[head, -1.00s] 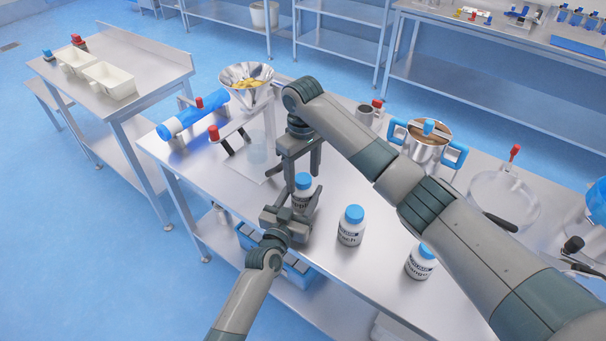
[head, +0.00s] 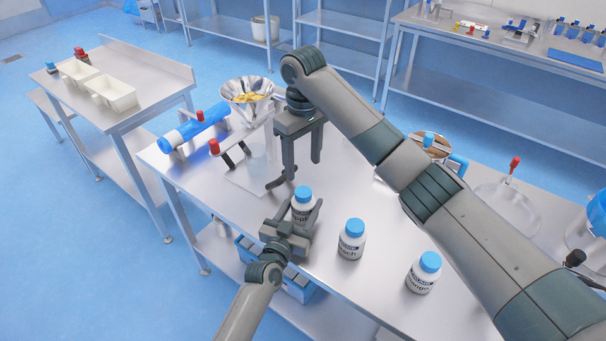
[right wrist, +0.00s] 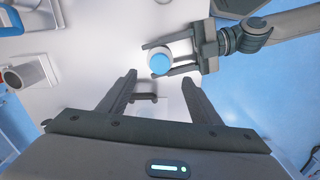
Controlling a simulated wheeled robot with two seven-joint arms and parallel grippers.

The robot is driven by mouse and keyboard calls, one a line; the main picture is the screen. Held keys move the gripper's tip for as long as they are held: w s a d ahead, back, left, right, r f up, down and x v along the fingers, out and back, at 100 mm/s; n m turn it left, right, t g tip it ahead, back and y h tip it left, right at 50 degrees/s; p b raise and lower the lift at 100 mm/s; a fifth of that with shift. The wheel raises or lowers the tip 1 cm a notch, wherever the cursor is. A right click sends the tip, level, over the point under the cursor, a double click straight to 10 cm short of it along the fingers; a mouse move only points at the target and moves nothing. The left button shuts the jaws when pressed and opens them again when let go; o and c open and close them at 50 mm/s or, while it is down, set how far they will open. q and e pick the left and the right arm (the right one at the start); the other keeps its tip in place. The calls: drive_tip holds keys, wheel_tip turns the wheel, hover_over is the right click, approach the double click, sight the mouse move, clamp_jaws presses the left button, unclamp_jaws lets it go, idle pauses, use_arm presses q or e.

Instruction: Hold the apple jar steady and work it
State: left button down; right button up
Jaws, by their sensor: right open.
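The apple jar (head: 301,211), white with a blue lid, stands upright at the table's near edge. My left gripper (head: 302,213) has a finger on each side of its body and appears closed on it. In the right wrist view the jar's blue lid (right wrist: 160,63) shows between the left gripper's fingers. My right gripper (head: 303,170) is open and empty, above and beyond the lid. Its spread fingers (right wrist: 160,80) frame bare table and a small dark handle-like piece (right wrist: 146,98). The contact between left fingers and jar is partly hidden.
A peach jar (head: 350,243) and a mango jar (head: 423,274) stand to the right. A funnel (head: 247,95) with yellow pieces and a blue roller device (head: 195,127) stand at the left. A pot (head: 430,145) is partly behind my right arm.

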drive_tip(key=shift+r, duration=1.15)
use_arm(q)
drive_tip(key=c, duration=0.7)
unclamp_jaws()
drive_tip(key=shift+o, duration=0.2)
drive_tip(key=shift+s, duration=0.1)
use_arm(e)
wheel_tip(320, 180, down, 4)
drive_tip(key=b, duration=0.4)
use_arm(q)
drive_tip(key=v, duration=1.7)
drive_tip(key=shift+s+a+f, duration=0.1)
drive_tip(key=shift+a, duration=0.05)
